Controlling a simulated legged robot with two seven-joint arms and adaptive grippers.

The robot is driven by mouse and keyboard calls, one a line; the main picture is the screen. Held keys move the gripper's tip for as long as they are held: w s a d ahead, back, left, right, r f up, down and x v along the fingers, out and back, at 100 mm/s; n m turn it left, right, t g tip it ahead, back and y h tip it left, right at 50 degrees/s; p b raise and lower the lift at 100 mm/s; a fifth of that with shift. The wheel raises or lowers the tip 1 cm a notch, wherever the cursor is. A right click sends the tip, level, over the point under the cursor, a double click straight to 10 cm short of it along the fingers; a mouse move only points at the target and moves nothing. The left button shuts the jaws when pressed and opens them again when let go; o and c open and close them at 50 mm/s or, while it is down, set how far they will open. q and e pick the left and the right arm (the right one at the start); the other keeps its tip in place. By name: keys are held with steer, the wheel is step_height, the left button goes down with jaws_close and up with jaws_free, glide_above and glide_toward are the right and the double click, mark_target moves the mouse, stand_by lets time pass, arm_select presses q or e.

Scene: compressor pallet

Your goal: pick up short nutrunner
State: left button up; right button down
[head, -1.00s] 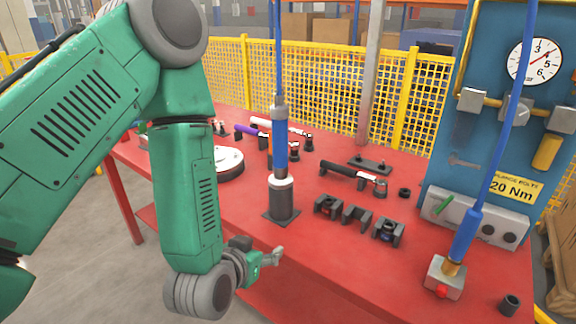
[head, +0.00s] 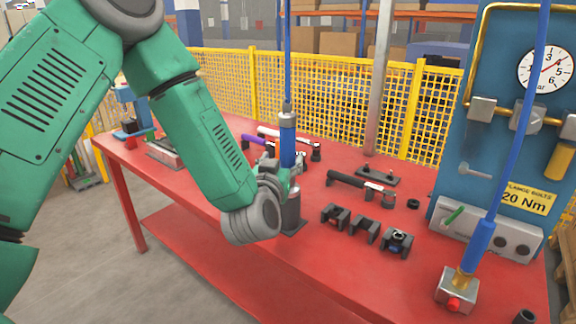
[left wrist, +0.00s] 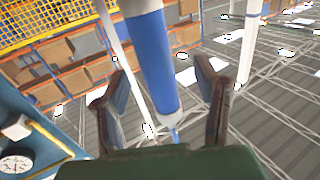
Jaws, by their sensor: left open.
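The short nutrunner (head: 288,137), as I take it, is a blue upright tool with a silver collar. It stands in a dark holder (head: 292,222) on the red table, and a blue hose runs up from it. My left gripper (head: 283,180) is at the tool's lower part in the head view, partly hidden by its own wrist. In the left wrist view the blue tool body (left wrist: 152,60) passes between the two spread fingers of my left gripper (left wrist: 165,78). The fingers look apart from the body; contact cannot be told. My right gripper is not in view.
On the red table (head: 330,270), black fixtures (head: 364,229), a dark wrench-like tool (head: 360,185) and a base plate (head: 376,174) lie right of the holder. A blue panel with a gauge (head: 545,67) and another blue hose stands at the right. A yellow fence (head: 325,85) is behind.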

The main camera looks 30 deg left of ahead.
mark_target(286, 153)
arm_select(q)
steer(key=x, duration=0.4)
steer(key=shift+w+d+r, duration=0.1)
steer(key=shift+w+r, duration=0.15)
steer(key=shift+w, duration=0.05)
jaws_close()
steer(key=shift+r, duration=0.15)
